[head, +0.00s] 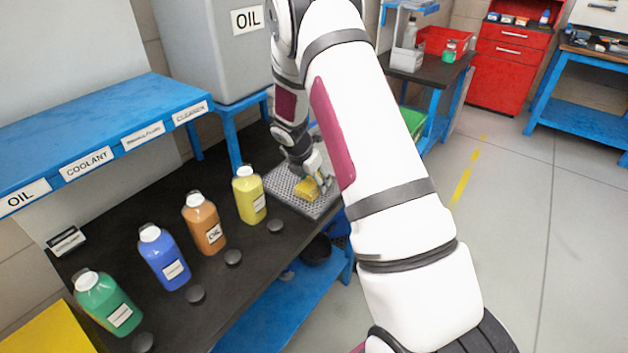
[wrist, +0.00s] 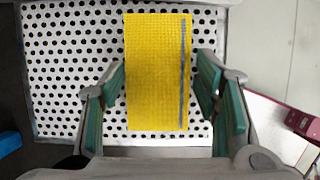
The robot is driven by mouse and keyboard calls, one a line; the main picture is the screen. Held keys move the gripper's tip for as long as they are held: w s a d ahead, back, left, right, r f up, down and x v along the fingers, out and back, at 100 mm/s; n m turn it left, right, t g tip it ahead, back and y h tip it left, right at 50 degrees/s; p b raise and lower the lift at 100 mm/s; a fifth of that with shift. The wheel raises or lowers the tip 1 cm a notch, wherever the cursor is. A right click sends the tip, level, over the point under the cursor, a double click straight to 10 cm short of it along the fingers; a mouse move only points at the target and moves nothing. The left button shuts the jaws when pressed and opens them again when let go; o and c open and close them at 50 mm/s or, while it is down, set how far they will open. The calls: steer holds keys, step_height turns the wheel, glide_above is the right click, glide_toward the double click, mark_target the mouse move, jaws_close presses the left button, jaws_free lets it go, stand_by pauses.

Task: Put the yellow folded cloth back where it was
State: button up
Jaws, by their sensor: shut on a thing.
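The yellow folded cloth (head: 307,188) is at my gripper (head: 314,178) in the head view, over the perforated metal tray (head: 283,185) at the far end of the dark bench. In the wrist view the cloth (wrist: 155,75) is a flat rectangle with a blue-grey stripe along its right side. My gripper (wrist: 162,82) is shut on it, with a green-padded finger on each side. The perforated tray (wrist: 65,70) lies beneath it. I cannot tell whether the cloth touches the tray.
Yellow (head: 249,195), orange (head: 204,223), blue (head: 163,257) and green (head: 108,302) bottles stand along the bench, with several dark caps beside them. A labelled blue shelf (head: 90,130) overhangs the bench at left. A grey OIL cabinet (head: 215,60) stands behind. Floor at right is open.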

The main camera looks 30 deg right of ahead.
steer(key=shift+f, duration=0.3)
steer(key=shift+f, duration=0.1)
steer(key=o, duration=1)
